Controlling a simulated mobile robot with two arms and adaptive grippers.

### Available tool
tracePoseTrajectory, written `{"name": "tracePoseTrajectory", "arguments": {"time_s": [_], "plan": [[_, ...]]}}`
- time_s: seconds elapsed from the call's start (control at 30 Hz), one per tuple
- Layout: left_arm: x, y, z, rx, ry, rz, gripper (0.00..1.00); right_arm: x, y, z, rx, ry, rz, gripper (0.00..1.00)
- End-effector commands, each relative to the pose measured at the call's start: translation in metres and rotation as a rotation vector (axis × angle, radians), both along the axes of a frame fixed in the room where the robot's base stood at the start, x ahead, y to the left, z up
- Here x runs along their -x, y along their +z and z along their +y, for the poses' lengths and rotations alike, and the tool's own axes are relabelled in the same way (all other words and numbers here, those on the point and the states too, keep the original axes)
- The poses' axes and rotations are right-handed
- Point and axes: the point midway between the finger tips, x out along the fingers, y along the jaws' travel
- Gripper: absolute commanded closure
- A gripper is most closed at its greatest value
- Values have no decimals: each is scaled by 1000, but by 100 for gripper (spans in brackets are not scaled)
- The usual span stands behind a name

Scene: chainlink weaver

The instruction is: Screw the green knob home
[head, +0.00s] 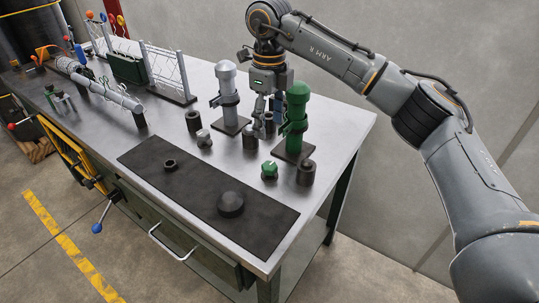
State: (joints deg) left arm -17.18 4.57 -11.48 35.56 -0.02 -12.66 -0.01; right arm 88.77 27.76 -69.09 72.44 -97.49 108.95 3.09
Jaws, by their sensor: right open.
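A small green faceted knob (269,171) sits on the metal bench top, just behind the dark mat and in front of the green post (297,115). The green post stands upright on a dark square base. My right gripper (266,115) points down behind the knob, between the grey post (228,92) and the green post. It is open. The green knob is apart from the gripper. My left gripper is out of view.
Dark cylinders stand around the posts, one right of the knob (306,173) and one left of it (250,138). A grey knob (204,138) sits farther left. The dark mat (185,190) holds a ring and a round black piece. Chainlink panels (166,70) stand at the back left.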

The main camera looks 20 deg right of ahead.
Motion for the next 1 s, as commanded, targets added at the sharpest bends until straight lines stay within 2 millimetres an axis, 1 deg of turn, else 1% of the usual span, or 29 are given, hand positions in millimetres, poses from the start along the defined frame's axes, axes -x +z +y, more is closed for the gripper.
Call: {"name": "tracePoseTrajectory", "arguments": {"time_s": [0.03, 0.1, 0.17, 0.5, 0.6, 0.7, 0.8, 0.9, 1.0], "plan": [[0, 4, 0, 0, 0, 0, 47, 0, 3, 0, 0, 136, 0, 41], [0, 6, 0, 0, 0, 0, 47, 0, 4, 0, 0, 340, 0, 41], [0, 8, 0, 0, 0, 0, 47, 0, 5, 0, 0, 513, 0, 41], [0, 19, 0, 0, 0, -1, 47, 0, 10, 0, 0, 1499, 0, 41], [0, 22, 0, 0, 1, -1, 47, 0, 11, 0, 1, 1763, 0, 41], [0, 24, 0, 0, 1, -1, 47, 0, 12, 0, 1, 1977, 0, 41], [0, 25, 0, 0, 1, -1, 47, 0, 12, 0, 1, 2124, 0, 41], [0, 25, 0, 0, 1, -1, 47, 0, 12, 0, 1, 2204, 0, 41], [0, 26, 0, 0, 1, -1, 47, 0, 7, 0, 0, 2231, 0, 41]]}}
